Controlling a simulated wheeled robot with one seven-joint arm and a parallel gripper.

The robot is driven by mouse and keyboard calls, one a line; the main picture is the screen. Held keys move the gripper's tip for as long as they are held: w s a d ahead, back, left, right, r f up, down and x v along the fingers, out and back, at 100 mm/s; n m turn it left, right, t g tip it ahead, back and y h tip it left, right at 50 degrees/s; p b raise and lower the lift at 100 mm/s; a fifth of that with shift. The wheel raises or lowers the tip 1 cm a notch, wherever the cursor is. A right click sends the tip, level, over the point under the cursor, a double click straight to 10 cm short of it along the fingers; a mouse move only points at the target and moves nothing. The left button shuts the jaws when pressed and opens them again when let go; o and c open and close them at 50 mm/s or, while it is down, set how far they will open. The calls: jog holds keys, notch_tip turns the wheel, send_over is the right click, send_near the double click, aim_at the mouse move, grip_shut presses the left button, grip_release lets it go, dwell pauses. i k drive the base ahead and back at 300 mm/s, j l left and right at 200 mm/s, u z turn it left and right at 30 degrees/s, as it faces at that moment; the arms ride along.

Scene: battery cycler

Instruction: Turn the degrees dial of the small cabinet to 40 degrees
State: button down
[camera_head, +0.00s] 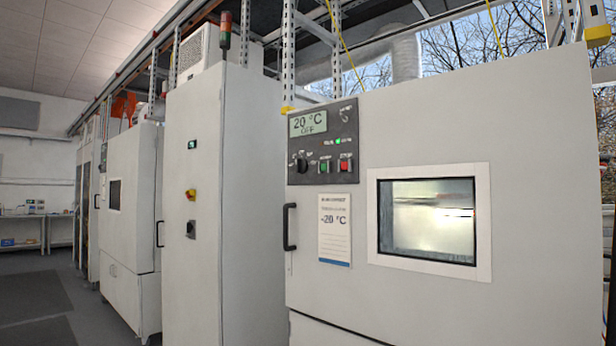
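The nearest cabinet (430,135) stands at the right with a window in its door. Its dark control panel (323,147) is at the upper left of its front. The panel's display (308,123) reads 20 °C with OFF below it. A black round dial (301,165) sits at the panel's lower left. A green button (324,167) and a red button (345,165) are to its right. The dial's marks are too small to read. My gripper is not in view.
A black door handle (289,227) and a notice (335,229) reading -20 °C are below the panel. A tall cabinet (240,200) stands to the left, with another cabinet (130,240) beyond it. Open floor (70,290) lies at the lower left.

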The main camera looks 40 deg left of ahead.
aim_at(302, 164)
jog(key=u, duration=1.85)
